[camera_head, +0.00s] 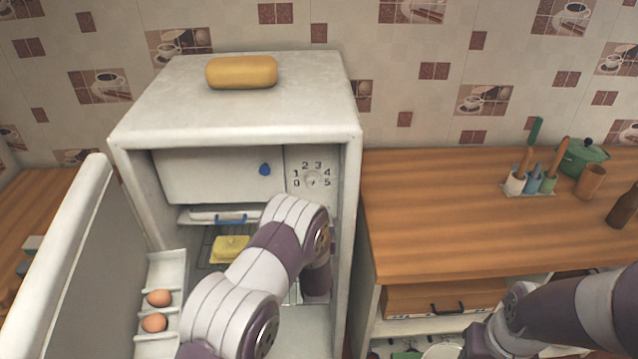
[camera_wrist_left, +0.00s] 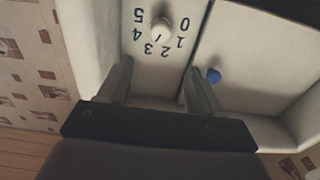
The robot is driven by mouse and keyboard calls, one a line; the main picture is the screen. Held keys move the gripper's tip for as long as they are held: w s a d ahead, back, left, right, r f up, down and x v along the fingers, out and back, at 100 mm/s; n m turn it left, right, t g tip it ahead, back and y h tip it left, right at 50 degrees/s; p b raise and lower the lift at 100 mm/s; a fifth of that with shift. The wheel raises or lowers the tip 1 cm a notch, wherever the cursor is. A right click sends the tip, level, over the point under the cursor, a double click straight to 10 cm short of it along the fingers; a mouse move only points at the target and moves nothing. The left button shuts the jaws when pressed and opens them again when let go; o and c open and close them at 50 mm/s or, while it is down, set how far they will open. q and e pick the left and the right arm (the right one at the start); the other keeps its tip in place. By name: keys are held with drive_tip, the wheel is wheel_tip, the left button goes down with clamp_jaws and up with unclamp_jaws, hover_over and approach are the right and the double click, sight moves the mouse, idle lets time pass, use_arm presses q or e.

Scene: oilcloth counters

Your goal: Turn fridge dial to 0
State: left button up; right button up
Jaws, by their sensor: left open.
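The fridge (camera_head: 240,115) stands open. Its dial (camera_head: 311,181) is a pale round knob on the panel at the upper right inside, ringed by the numbers 0 to 5. The dial also shows upside down in the left wrist view (camera_wrist_left: 160,29). I cannot tell for sure which number it points to. My left gripper (camera_wrist_left: 157,66) is open and empty, its two fingers pointing towards the panel, with the knob ahead of and between them, apart from them. In the head view my left arm hides that gripper. My right gripper is out of view.
The freezer flap (camera_head: 215,176) with a blue drop mark is left of the dial. The fridge door (camera_head: 75,265) is swung open to the left, with eggs (camera_head: 158,298) in its rack. A yellow butter dish (camera_head: 230,248) sits inside. The wooden counter (camera_head: 440,210) is right.

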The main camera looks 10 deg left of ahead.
sight(313, 186)
use_arm(q)
drive_tip(key=p+x, duration=0.1)
drive_tip(key=x, duration=0.2)
drive_tip(key=f+x, duration=0.1)
drive_tip(key=x, duration=0.3)
drive_tip(key=p+x, duration=0.1)
drive_tip(key=x, duration=0.3)
drive_tip(key=shift+w+a+f+p, duration=0.15)
drive_tip(key=shift+p, duration=0.2)
drive_tip(key=shift+r, duration=0.4)
drive_tip(key=shift+w+f, duration=0.1)
drive_tip(key=shift+f, duration=0.05)
drive_tip(key=shift+w+f, duration=0.1)
drive_tip(key=shift+w, duration=0.05)
drive_tip(key=shift+c, duration=0.9)
drive_tip(key=shift+w+f, duration=0.1)
drive_tip(key=c, duration=0.9)
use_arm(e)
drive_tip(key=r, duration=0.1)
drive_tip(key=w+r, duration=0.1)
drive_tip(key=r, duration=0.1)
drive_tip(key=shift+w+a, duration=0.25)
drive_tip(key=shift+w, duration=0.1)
